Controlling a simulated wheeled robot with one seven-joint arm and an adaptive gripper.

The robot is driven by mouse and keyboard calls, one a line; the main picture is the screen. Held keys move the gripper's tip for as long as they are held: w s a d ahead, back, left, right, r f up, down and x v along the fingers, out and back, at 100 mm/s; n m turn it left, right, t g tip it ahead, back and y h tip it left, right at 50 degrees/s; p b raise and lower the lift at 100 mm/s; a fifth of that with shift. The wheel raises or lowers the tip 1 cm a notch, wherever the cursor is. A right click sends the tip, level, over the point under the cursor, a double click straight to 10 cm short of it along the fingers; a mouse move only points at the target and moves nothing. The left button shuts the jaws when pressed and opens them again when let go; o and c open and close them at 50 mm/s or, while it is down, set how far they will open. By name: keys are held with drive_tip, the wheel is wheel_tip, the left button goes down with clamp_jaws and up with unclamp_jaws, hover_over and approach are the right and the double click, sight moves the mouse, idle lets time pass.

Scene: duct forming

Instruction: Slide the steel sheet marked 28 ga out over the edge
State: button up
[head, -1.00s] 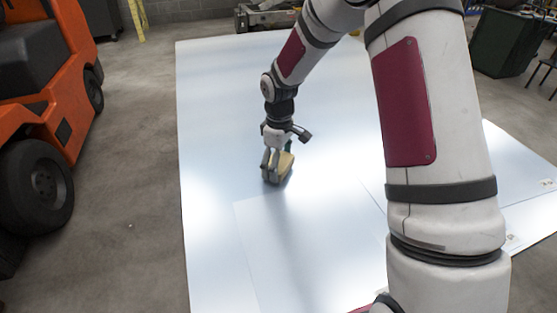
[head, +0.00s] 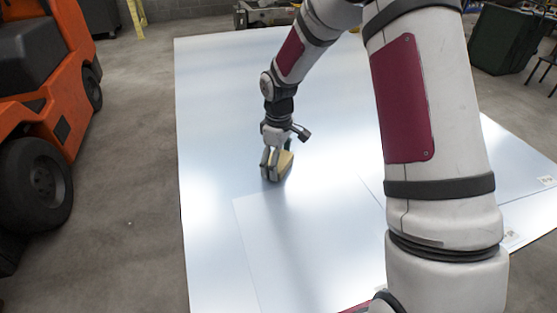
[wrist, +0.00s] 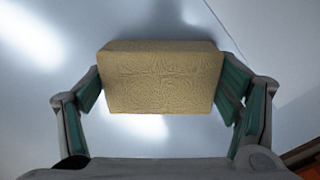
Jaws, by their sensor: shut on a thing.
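My gripper (head: 276,164) is shut on a tan, cloth-textured block (wrist: 160,78), held between its two green-lined fingers in the wrist view. The block is low over the sheets; I cannot tell for sure whether it touches them. A large shiny steel sheet (head: 215,110) lies flat beneath. A smaller sheet (head: 290,240) lies on it, with its far edge just nearer than my gripper. Another sheet (head: 510,165) shows at the right, partly hidden by my arm. Small labels (head: 546,181) at the right are too small to read, so I cannot tell which sheet is 28 ga.
An orange forklift (head: 45,85) stands at the left, with bare concrete floor (head: 125,170) between it and the sheets. A dark green bin (head: 505,40) and a stool (head: 548,65) stand at the back right. A yellow post (head: 138,18) is at the back left.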

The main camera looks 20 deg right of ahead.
sight(288, 189)
drive_tip(key=shift+f, duration=0.2)
drive_tip(key=shift+s, duration=0.15)
drive_tip(key=shift+s+r+p, duration=0.15)
drive_tip(key=shift+s+p, duration=0.4)
drive_tip(key=shift+s, duration=0.7)
drive_tip(key=shift+s+p, duration=0.45)
drive_tip(key=shift+s, duration=0.75)
drive_tip(key=shift+s+f+p, duration=0.15)
drive_tip(key=shift+s+p, duration=0.05)
drive_tip(key=shift+s, duration=0.45)
drive_tip(key=shift+s+f+p, duration=0.15)
drive_tip(key=shift+s+p, duration=0.05)
drive_tip(key=shift+s, duration=0.4)
drive_tip(key=shift+o, duration=0.2)
drive_tip(key=shift+s, duration=0.1)
